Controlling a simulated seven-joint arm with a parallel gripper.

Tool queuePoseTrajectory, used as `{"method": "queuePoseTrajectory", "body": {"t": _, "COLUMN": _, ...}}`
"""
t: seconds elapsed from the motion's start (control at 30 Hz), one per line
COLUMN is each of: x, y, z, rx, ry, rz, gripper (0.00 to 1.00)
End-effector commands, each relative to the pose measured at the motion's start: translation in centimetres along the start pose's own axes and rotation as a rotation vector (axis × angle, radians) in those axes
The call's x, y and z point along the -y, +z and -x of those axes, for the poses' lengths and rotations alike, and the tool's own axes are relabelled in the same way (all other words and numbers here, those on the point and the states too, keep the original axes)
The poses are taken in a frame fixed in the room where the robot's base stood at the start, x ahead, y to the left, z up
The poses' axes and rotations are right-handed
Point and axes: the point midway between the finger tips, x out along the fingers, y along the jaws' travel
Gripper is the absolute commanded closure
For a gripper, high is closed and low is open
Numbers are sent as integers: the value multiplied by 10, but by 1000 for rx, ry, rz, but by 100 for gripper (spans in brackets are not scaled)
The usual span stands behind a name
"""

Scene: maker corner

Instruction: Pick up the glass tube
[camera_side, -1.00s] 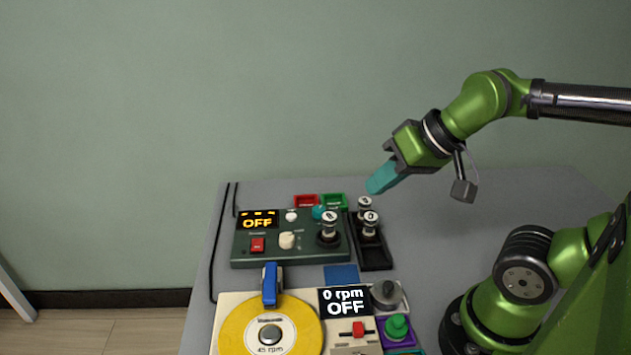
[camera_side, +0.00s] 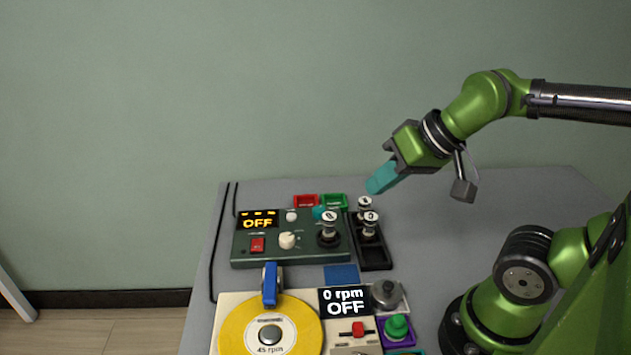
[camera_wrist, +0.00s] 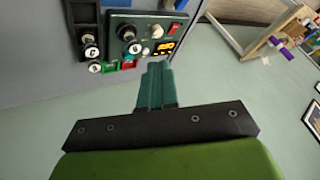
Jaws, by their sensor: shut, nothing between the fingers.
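Three tubes with round white-labelled tops are in the side view; how much of each is glass is too small to tell. One tube (camera_side: 329,226) stands upright in a dark socket on the green device (camera_side: 290,254). Two more, a front tube (camera_side: 370,227) and a back tube (camera_side: 364,205), stand upright in a black tray (camera_side: 376,259) to its right. The wrist view shows the same tops at upper left, including the device's tube (camera_wrist: 129,38). My gripper (camera_side: 376,185), with teal fingers, is shut and empty in the air above and behind the tray, apart from all tubes.
The device shows "OFF" and has a red switch and knobs. A red bin (camera_side: 306,200) and a green bin (camera_side: 334,200) lie behind it. A turntable with a yellow disc (camera_side: 240,328) stands in front, near a grey knob (camera_side: 387,294). The table (camera_side: 440,240) right of the tray is clear.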

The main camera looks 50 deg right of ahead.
Motion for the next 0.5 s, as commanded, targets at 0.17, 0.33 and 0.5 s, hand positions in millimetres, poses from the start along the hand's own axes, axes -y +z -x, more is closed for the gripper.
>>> {"method": "queuePoseTrajectory", "body": {"t": 0.17, "x": 0, "y": 0, "z": 0, "rx": 0, "ry": 0, "rz": 0, "gripper": 100}}
{"method": "queuePoseTrajectory", "body": {"t": 0.33, "x": 0, "y": 0, "z": 0, "rx": 0, "ry": 0, "rz": 0, "gripper": 76}}
{"method": "queuePoseTrajectory", "body": {"t": 0.5, "x": 0, "y": 0, "z": 0, "rx": 0, "ry": 0, "rz": 0, "gripper": 49}}
